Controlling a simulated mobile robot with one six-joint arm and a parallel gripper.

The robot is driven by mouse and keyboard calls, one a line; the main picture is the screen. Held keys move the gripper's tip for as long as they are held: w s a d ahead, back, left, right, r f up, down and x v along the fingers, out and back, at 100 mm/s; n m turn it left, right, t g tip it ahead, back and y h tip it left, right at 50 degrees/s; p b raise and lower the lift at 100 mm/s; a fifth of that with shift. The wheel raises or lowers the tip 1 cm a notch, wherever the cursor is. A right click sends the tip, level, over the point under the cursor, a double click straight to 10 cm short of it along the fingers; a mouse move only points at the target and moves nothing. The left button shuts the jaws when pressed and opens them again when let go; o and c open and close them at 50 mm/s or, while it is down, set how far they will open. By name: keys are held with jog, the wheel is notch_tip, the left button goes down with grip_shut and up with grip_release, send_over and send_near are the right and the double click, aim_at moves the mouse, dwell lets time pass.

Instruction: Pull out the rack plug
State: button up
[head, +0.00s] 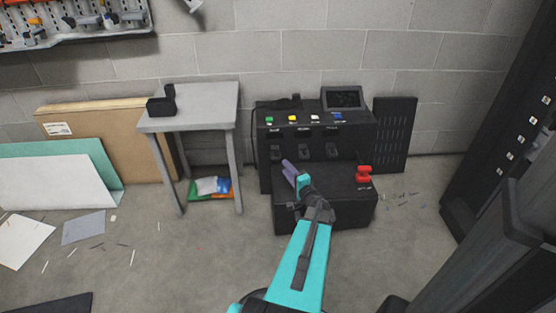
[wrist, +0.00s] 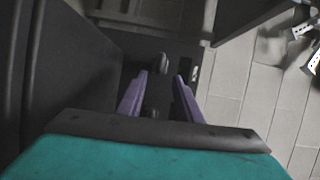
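A black console (head: 320,190) stands against the wall, with colored buttons along its top and several dark fittings below them. I cannot tell for sure which part is the rack plug. My gripper (head: 290,170) has purple fingers and is in front of the console's left part, close to a dark fitting (head: 276,152). In the wrist view my gripper (wrist: 164,85) is open, its two fingers apart. A small grey rounded piece (wrist: 163,59) shows just past the fingertips on a dark panel. Nothing is clearly held between the fingers.
A red handle (head: 363,174) sits on the console's right side, below a small screen (head: 343,98). A grey table (head: 190,120) with a black item stands to the left. A tall black cabinet (head: 505,100) stands at right. Boards and paper scraps lie at left.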

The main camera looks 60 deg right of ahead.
aim_at(279, 159)
jog(key=b+x, duration=0.1)
jog(key=x, duration=0.8)
jog(key=shift+b, duration=0.3)
grip_shut()
